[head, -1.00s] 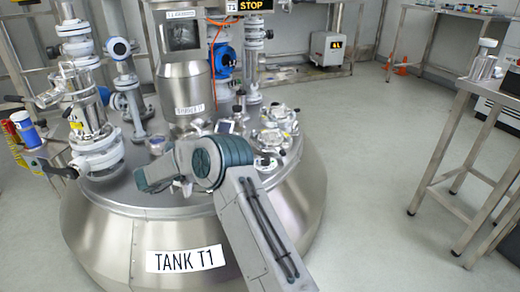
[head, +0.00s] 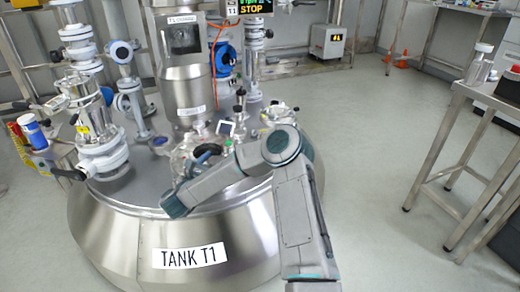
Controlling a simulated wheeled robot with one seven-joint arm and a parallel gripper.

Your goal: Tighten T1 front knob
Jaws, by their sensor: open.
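Tank T1 (head: 112,228) is a wide steel vessel with a "TANK T1" label (head: 190,256) on its front. A round, clear-looking lid (head: 181,157) with a dark curved handle (head: 207,151) sits on its top, partly behind my arm. I cannot tell which part is the front knob; it may be hidden by my forearm. My arm rises from the lower right, and its forearm crosses the tank top to the left, ending at a teal wrist joint above the front rim. My gripper itself does not show.
White flanged valves (head: 100,150) stand on the tank's left, with a black lever (head: 67,174) sticking out. A steel column (head: 186,92) rises behind the lid. A steel table (head: 490,97) stands at the right. The floor between is clear.

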